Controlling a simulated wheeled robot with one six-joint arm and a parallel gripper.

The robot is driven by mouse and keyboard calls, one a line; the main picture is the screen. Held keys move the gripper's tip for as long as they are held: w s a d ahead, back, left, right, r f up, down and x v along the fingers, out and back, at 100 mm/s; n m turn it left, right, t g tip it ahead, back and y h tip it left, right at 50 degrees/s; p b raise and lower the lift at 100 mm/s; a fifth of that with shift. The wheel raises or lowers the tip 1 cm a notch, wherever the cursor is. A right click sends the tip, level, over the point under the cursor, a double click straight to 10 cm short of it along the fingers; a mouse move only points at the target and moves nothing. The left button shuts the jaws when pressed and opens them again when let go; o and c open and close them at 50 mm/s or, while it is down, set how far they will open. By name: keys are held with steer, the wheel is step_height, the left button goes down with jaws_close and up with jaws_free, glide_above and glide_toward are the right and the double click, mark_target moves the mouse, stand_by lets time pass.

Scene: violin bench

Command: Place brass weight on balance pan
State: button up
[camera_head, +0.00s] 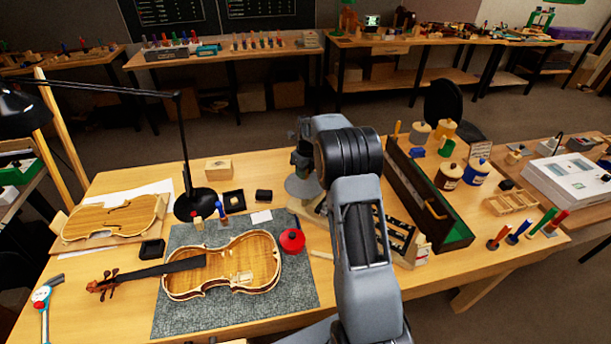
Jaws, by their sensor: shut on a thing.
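The balance shows as a round grey pan (300,190) near the middle of the bench, with part of its wooden base beside my arm. My gripper (299,167) points down just above the pan, partly behind my own arm. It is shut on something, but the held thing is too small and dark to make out. I cannot tell whether it touches the pan. I cannot clearly see the brass weight anywhere. My arm hides the bench area right of the pan.
A violin (225,268) lies on a grey mat (190,320) in front, with a red round container (292,241) beside it. A black desk lamp (195,203) stands left of the pan. A long green-lined case (425,200) and several jars stand to the right.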

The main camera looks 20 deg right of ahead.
steer(key=shift+f+p, duration=0.4)
steer(key=shift+f, duration=1.05)
steer(key=shift+f, duration=0.2)
steer(key=o, duration=0.9)
steer(key=shift+s, duration=0.1)
steer(key=shift+r, duration=0.1)
